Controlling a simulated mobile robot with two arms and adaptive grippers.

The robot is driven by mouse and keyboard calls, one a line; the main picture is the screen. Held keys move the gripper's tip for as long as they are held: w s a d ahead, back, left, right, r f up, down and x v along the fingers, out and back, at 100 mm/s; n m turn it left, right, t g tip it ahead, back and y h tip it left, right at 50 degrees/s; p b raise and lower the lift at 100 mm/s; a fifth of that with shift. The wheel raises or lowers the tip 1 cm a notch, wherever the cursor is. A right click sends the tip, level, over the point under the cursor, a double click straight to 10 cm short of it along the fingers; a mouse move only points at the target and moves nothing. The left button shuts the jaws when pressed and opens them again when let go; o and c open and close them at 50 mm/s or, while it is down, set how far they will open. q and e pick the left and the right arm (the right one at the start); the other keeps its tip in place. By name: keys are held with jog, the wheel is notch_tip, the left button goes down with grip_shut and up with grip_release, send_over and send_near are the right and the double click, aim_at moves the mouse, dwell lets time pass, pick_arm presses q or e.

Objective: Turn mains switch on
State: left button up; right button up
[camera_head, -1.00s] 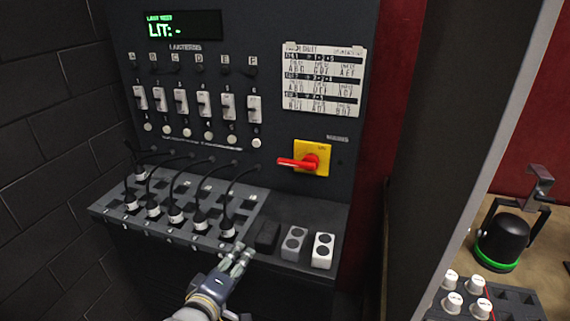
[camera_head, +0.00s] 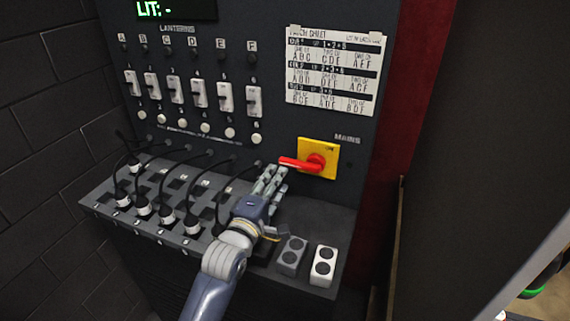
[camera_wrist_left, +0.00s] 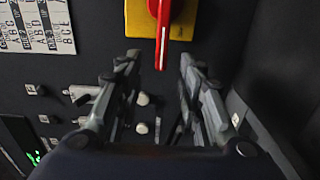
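The mains switch is a red rotary handle (camera_head: 302,164) on a yellow plate (camera_head: 330,150), at the right of the dark panel. Its handle points left, roughly horizontal in the head view. In the left wrist view the red handle (camera_wrist_left: 162,30) shows at the top centre, pointing toward the gap between my fingers. My left gripper (camera_head: 272,178) is just below and left of the handle tip, apart from it. In the left wrist view its two fingers (camera_wrist_left: 158,75) are spread with nothing between them. My right gripper is not in view.
Several white switches (camera_head: 197,93) line the panel left of the mains switch. Below, a shelf holds plugs with black cables (camera_head: 143,206). A grey block (camera_head: 291,256) and a white block (camera_head: 323,266) sit at its right. A dark wall (camera_head: 465,150) stands at the right.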

aim_at(287, 164)
pick_arm(q)
jog(key=x, duration=0.3)
jog(key=shift+w, duration=0.25)
jog(key=p+x, duration=0.1)
jog(key=x, duration=0.2)
jog(key=shift+w+d+f, duration=0.1)
jog(key=shift+w, duration=0.15)
jog(key=shift+c, duration=1.3)
grip_shut()
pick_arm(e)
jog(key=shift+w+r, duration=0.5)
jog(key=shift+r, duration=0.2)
